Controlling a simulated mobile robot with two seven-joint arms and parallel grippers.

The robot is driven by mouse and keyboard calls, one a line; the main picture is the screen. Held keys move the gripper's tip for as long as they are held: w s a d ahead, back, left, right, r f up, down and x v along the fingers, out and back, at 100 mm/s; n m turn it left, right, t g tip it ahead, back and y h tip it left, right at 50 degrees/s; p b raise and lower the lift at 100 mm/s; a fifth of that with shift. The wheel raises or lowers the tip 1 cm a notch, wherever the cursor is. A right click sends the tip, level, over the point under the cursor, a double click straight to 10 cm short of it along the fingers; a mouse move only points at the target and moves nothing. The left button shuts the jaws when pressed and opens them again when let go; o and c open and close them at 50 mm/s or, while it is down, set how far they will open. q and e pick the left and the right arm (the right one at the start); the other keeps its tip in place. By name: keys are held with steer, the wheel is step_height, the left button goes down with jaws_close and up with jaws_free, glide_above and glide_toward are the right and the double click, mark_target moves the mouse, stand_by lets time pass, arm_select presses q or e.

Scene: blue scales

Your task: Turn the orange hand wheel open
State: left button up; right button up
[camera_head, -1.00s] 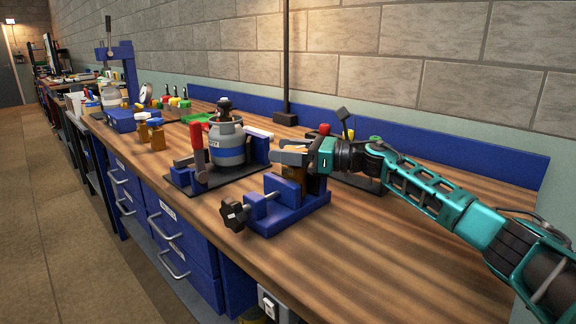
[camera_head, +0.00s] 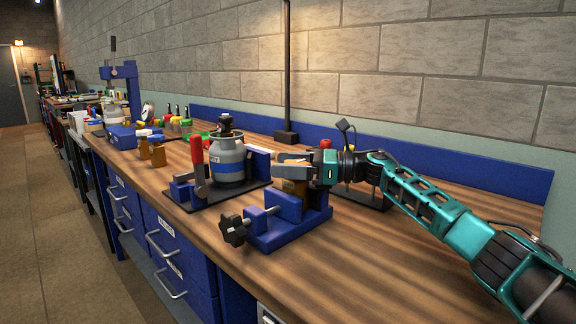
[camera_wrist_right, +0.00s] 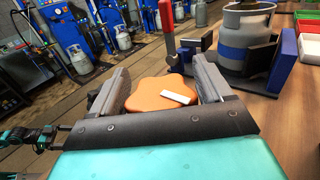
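The orange hand wheel (camera_wrist_right: 150,92) has a lobed rim and a white strip on its face. It sits between the two grey fingers of my right gripper (camera_wrist_right: 160,85) in the right wrist view. The fingers are spread on either side of the rim; firm contact cannot be made out. In the head view the right gripper (camera_head: 292,165) is above the blue clamp block, with some orange (camera_head: 294,187) showing below the fingers. A teal and black part at the left edge of the wrist view looks like my left gripper (camera_wrist_right: 55,135), too small to read.
A blue clamp with a black star knob (camera_head: 234,230) stands in front of the right gripper. A grey gas cylinder (camera_head: 228,160) and a red lever (camera_head: 197,150) stand to its left. The bench front right (camera_head: 350,265) is clear. A brick wall runs behind.

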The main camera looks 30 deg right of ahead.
steer(key=shift+o, duration=0.7)
steer(key=shift+s+d, duration=0.15)
steer(key=shift+d, duration=0.1)
steer(key=v, duration=1.2)
steer(key=shift+d, duration=0.1)
steer(key=shift+s, duration=0.1)
